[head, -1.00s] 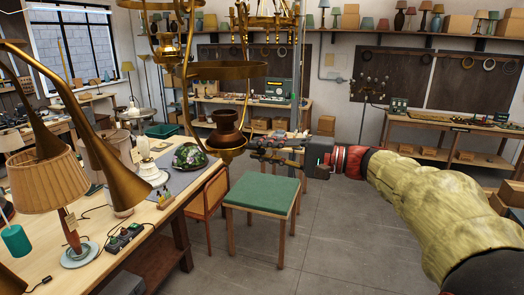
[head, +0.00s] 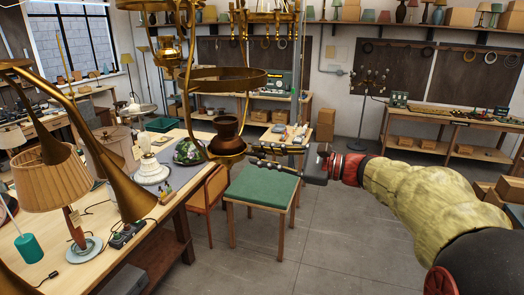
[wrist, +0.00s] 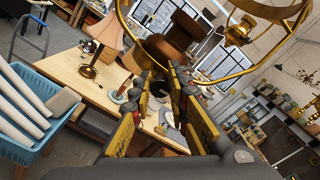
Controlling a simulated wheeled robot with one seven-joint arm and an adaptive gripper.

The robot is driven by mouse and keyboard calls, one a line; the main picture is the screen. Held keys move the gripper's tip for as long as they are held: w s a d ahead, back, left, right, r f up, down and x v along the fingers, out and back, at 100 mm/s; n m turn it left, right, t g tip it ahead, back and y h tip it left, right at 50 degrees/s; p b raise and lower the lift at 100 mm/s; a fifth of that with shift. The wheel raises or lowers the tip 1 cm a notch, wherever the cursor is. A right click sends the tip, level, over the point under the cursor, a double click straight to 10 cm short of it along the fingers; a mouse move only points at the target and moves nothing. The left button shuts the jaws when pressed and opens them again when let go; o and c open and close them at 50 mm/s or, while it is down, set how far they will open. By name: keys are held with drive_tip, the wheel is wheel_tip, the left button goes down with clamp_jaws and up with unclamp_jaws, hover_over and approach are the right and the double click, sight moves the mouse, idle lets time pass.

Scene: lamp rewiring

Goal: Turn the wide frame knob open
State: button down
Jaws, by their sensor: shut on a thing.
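The wide brass frame hangs in the head view, with its broad ring (head: 228,80) above and a brown pot (head: 228,128) seated in its lower holder. My gripper (head: 256,156) reaches from the right to the lower right side of this holder. In the wrist view my gripper (wrist: 163,82) has its yellow fingers around the underside area of the brown pot (wrist: 178,36), close to the brass frame (wrist: 240,72). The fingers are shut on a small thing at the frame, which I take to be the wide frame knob. The knob itself is hidden between the fingertips.
A bench with a pleated-shade lamp (head: 52,182) and a white lamp base (head: 150,172) stands at the left. A large brass horn-shaped lamp arm (head: 105,165) is near. A green-topped stool (head: 262,186) stands below the gripper. The floor at right is clear.

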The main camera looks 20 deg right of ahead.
drive_tip(key=shift+f+m, duration=0.1)
drive_tip(key=shift+m, duration=0.4)
drive_tip(key=c, duration=1.7)
unclamp_jaws()
drive_tip(key=shift+p, duration=0.3)
drive_tip(key=shift+d, duration=0.1)
drive_tip(key=v, duration=1.2)
drive_tip(key=shift+w, duration=0.15)
